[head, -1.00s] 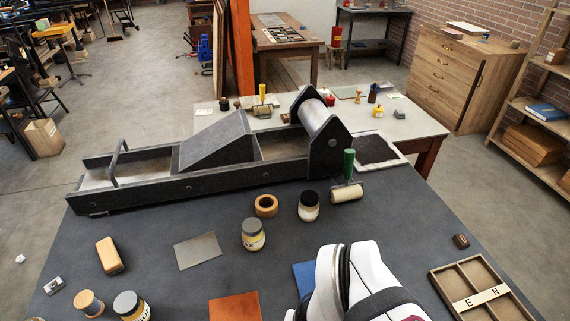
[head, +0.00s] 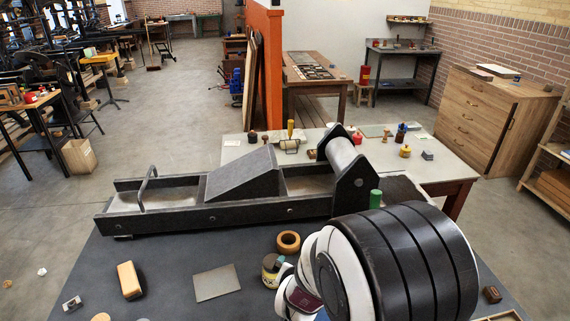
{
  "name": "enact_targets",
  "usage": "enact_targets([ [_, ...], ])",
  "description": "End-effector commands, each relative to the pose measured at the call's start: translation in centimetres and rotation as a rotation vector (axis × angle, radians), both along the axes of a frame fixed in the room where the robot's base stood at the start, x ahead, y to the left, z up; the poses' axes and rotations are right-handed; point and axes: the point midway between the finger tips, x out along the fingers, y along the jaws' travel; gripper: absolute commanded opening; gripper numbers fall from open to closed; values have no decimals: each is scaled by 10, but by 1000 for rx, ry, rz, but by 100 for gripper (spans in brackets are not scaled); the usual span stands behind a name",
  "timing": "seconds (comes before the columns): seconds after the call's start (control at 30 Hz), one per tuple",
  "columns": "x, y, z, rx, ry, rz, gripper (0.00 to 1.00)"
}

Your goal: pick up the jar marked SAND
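A squat jar (head: 271,270) with a dark lid and a yellowish label stands on the dark bench near the lower middle of the head view. Its right side is partly covered by my arm, and I cannot read its label. No jar marked SAND can be made out. My white and black arm fills the lower right and hides much of the bench there. Its white wrist end is close to the right of this jar in the picture. My gripper's fingers cannot be made out clearly, nor whether they touch anything.
A long grey press (head: 220,215) spans the back of the bench. A wooden ring (head: 288,241), a grey plate (head: 216,283) and a wooden block (head: 129,280) lie in front. A green handle (head: 375,198) shows behind my arm. A small brown block (head: 491,294) lies at right.

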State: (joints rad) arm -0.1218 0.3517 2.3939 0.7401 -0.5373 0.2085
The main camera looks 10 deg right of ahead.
Motion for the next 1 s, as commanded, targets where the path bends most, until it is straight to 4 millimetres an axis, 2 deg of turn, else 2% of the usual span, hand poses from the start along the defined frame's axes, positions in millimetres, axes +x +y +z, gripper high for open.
enact_targets([
  [0.03,10,-14,-14,-84,-43,-35,100],
  [0.1,20,-33,-21,-215,-115,-77,100],
  [0.2,24,-49,-25,-356,-175,-101,100],
  [0.3,27,-57,-26,-420,-202,-107,100],
  [0.37,36,-63,-30,-431,-206,-110,100],
  [0.6,89,-97,-55,-429,-207,-111,100],
  [0.83,115,-111,-66,-428,-207,-107,100],
  [1.0,143,-126,-78,-429,-206,-107,100],
])
